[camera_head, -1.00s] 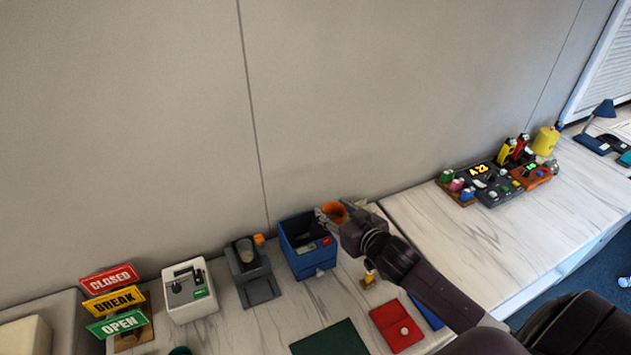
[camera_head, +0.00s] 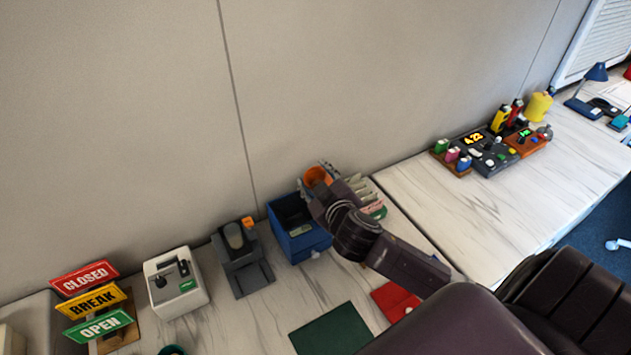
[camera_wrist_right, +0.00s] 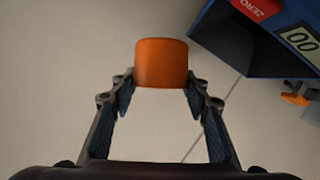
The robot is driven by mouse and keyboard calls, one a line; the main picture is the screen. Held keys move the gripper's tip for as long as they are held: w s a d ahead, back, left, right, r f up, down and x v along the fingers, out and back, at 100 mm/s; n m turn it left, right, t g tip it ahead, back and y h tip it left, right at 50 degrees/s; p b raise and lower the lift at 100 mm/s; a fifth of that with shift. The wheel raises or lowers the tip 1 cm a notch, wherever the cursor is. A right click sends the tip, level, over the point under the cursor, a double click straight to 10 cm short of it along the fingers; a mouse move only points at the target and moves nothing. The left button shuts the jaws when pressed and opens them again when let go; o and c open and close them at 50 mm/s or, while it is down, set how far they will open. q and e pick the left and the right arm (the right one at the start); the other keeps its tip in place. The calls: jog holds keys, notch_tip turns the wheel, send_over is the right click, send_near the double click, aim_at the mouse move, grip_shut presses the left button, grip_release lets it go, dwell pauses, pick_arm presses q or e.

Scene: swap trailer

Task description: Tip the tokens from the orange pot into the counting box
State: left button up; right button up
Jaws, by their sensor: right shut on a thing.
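The orange pot (camera_head: 316,175) is held up behind the far right edge of the blue counting box (camera_head: 303,243), close to the wall. My right gripper (camera_head: 317,188) is shut on it. In the right wrist view the pot (camera_wrist_right: 161,63) sits between both fingertips, and I see its plain side. The box (camera_wrist_right: 225,40) is to its upper right there, with a red ZERO button and a display reading 00. The pot is beside the box in that view, apart from it. The tokens are not visible, and I cannot tell the pot's contents. My left gripper is not in view.
A grey device (camera_head: 241,262) and a white machine (camera_head: 176,284) stand left of the box. A tray with compartments (camera_head: 368,193) is partly behind my arm. A green mat (camera_head: 330,330) and a red tray (camera_head: 394,301) lie in front. The wall is close behind.

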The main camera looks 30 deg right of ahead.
aim_at(307, 185)
jog(key=shift+a+f+n+h+b, duration=0.25)
jog(key=shift+f+n+h+b, duration=0.25)
jog(key=shift+n+h+b, duration=0.5)
jog(key=shift+a+f+n+b, duration=0.15)
jog(key=shift+f+n+b, duration=0.05)
jog(key=shift+n+b, duration=0.35)
jog(key=n+b, duration=0.1)
jog(key=a+f+n+t+h+b, duration=0.1)
jog(key=n, duration=0.1)
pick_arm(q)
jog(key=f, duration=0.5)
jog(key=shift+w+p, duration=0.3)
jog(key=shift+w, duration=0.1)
pick_arm(e)
jog(key=shift+d+r, duration=0.1)
jog(key=shift+r, duration=0.2)
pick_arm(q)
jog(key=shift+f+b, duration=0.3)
pick_arm(e)
jog(key=shift+a+f+n, duration=0.2)
jog(key=shift+a+n, duration=0.1)
jog(key=shift+n, duration=0.15)
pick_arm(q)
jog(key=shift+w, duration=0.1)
pick_arm(e)
jog(key=shift+a+t+h, duration=0.1)
jog(key=shift+t+h, duration=0.2)
